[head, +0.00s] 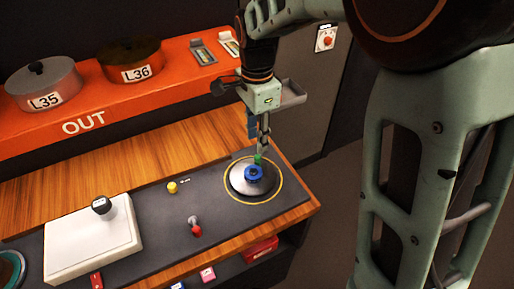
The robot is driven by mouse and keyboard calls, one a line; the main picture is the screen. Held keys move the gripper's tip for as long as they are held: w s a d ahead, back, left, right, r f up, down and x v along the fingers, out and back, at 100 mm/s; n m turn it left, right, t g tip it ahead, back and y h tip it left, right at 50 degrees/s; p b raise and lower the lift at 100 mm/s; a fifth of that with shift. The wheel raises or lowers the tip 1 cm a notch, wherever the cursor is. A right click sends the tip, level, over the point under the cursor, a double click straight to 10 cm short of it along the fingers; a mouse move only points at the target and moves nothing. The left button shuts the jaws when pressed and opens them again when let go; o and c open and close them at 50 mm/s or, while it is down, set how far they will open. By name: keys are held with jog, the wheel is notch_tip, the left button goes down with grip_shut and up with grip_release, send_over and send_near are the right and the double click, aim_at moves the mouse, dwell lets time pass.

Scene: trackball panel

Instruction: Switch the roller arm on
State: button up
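My gripper (262,148) points down over the right end of the dark panel (150,205). Its fingertips are just above or at a blue knob (254,173) in the middle of a round grey disc (240,184) ringed in yellow. A small green piece (257,158) shows at the fingertips; I cannot tell whether it is held or whether the fingers touch the knob. A red-tipped lever (195,229) and a yellow button (172,187) stand to the left. No label shows me which part is the roller arm.
A white box (85,245) with a black knob (102,205) is at the left. An orange shelf (115,105) marked OUT holds pots L35 (45,85) and L36 (130,62). A red control (325,38) is on the back wall. My arm covers the right side.

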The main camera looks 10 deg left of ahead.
notch_tip(320, 180, up, 6)
jog(key=shift+f, duration=0.15)
dwell(0.5)
